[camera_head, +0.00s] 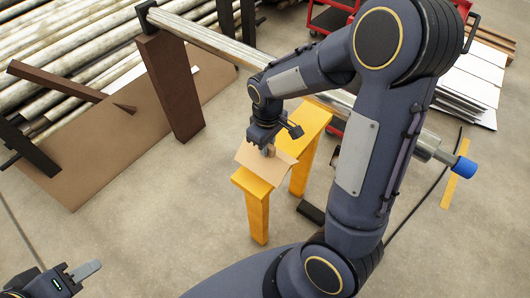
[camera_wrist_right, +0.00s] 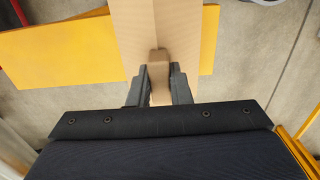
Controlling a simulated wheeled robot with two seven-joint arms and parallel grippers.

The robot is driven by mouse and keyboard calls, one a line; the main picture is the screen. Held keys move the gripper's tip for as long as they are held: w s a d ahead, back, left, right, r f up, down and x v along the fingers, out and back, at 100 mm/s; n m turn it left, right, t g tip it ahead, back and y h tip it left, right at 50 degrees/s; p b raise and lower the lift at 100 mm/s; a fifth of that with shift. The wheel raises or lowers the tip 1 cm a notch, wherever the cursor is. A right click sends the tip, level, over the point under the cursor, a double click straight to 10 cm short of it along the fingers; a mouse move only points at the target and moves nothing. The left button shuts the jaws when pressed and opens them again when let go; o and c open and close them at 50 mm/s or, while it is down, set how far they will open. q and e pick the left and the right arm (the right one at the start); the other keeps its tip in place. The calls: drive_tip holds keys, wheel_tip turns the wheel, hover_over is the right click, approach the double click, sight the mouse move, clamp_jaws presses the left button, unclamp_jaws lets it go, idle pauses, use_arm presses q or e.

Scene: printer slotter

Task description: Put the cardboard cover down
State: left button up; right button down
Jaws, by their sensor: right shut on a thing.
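The cardboard cover (camera_head: 257,162) is a tan, folded sheet at the yellow stand in the middle of the head view. My right gripper (camera_head: 268,148) is above it and shut on its raised tab. In the right wrist view the cover (camera_wrist_right: 190,30) has a fold down its middle, and the fingers of my right gripper (camera_wrist_right: 159,82) pinch the tab from both sides. The cover overlaps the yellow top; I cannot tell whether it touches it. My left gripper (camera_head: 78,275) is at the lower left, away from the cover; only part of it shows.
The yellow stand (camera_head: 256,210) has a narrow top and legs on the concrete floor. Behind it a long roller (camera_head: 215,40) rests on a brown post (camera_head: 170,85). Several pale rolls (camera_head: 70,60) lie at the upper left. A stack of sheets (camera_head: 470,85) is at the right.

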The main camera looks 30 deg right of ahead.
drive_tip(key=shift+w+a+f, duration=0.1)
drive_tip(key=shift+w+f, duration=0.25)
drive_tip(key=shift+f, duration=0.1)
wheel_tip(320, 180, down, 3)
drive_tip(key=shift+w+f+b, duration=0.1)
drive_tip(key=shift+b, duration=0.25)
drive_tip(key=shift+f, duration=0.15)
drive_tip(key=c, duration=1.3)
unclamp_jaws()
drive_tip(key=shift+c, duration=0.2)
